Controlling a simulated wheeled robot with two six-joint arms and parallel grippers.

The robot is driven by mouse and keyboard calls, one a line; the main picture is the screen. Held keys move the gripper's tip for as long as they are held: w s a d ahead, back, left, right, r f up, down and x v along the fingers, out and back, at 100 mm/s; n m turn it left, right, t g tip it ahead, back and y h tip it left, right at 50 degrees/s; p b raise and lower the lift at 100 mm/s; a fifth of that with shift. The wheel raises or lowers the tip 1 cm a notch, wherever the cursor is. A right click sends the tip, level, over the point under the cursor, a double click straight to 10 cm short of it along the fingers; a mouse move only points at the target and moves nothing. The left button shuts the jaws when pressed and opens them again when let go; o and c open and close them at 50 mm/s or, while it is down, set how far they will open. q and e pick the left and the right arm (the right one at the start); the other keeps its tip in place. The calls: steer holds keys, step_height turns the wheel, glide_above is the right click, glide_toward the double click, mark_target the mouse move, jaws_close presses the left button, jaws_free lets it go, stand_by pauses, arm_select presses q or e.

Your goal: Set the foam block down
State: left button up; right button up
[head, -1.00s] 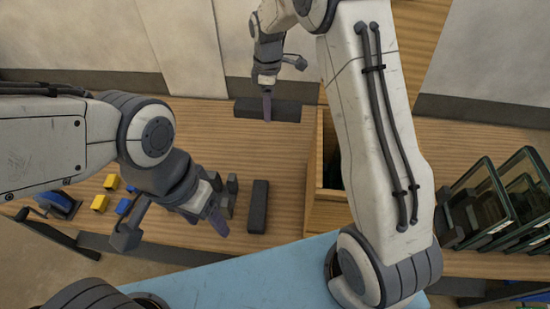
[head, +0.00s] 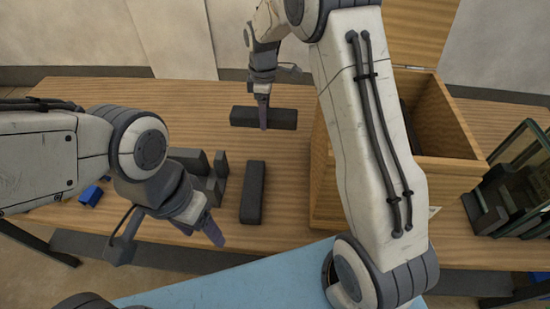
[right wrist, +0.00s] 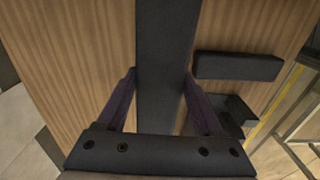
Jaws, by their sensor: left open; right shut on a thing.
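A long dark grey foam block (head: 240,116) is at the far side of the wooden table, left of the wooden box. My right gripper (head: 264,118) is shut on it from above. In the right wrist view the held block (right wrist: 166,50) runs lengthwise between both fingers of that gripper (right wrist: 160,100). I cannot tell whether its underside touches the table. A second dark block (head: 252,192) lies on the table nearer to me; it also shows in the right wrist view (right wrist: 237,66). My left gripper (head: 212,232) is open and empty near the table's front edge.
An open wooden box (head: 450,164) stands right of the held block, partly behind my right arm. Smaller dark upright pieces (head: 216,178) stand beside the second block. Glass-sided racks (head: 515,180) are at the right. The table (head: 130,105) is clear at the back left.

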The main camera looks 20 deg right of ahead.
mark_target(266, 149)
step_height(266, 149, down, 2)
steer(key=shift+f+b, duration=0.1)
steer(key=shift+b, duration=0.25)
step_height(266, 149, down, 10)
steer(key=shift+r+p, duration=0.25)
steer(key=shift+p, duration=0.25)
steer(key=shift+f, duration=0.2)
steer(key=o, duration=1.3)
steer(key=shift+r, duration=0.1)
steer(key=shift+r, duration=0.1)
